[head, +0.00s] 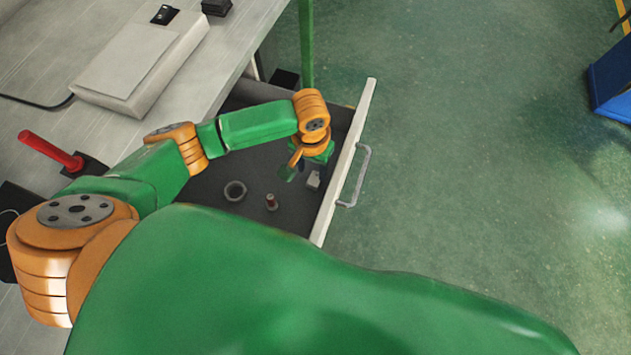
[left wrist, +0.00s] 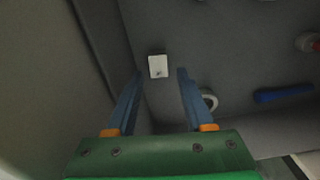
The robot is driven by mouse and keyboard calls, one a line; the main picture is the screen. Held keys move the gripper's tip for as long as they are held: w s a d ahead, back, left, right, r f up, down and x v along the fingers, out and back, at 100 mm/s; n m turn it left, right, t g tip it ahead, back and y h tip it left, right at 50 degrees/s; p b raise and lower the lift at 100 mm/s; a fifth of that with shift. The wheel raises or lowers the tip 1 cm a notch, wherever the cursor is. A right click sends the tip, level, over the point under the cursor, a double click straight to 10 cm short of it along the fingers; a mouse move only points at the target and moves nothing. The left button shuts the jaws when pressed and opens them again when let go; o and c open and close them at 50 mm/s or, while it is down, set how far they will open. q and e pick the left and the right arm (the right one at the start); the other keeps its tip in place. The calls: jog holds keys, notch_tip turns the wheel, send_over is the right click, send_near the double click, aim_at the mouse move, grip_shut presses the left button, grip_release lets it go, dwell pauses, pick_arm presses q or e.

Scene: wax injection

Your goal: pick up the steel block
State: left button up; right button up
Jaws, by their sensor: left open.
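The steel block (head: 314,180) is a small pale grey piece in the open drawer (head: 346,150), close to its front wall. In the left wrist view the block (left wrist: 158,66) lies on the dark drawer floor, between the lines of my two fingertips. My left gripper (left wrist: 161,78) is open and empty, its two blue fingers pointing down toward the block. In the head view my left gripper (head: 298,172) hangs inside the drawer beside the block, partly hidden by its own wrist. I cannot tell the exact height gap. My right gripper does not show.
A ring-shaped nut (head: 235,190) and a small red-topped piece (head: 271,203) lie in the drawer. A blue piece (left wrist: 284,93) lies to the right in the wrist view. The drawer's wall stands close to the left finger. A worktop (head: 50,120) borders the drawer.

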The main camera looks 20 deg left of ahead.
aim_at(314, 180)
pick_arm(q)
jog(key=f, duration=0.2)
jog(key=f+b, duration=0.1)
jog(key=f, duration=0.3)
jog(key=shift+w+d+f+b, duration=0.15)
jog(key=shift+w+d+b, duration=0.1)
jog(key=shift+b, duration=0.15)
grip_shut()
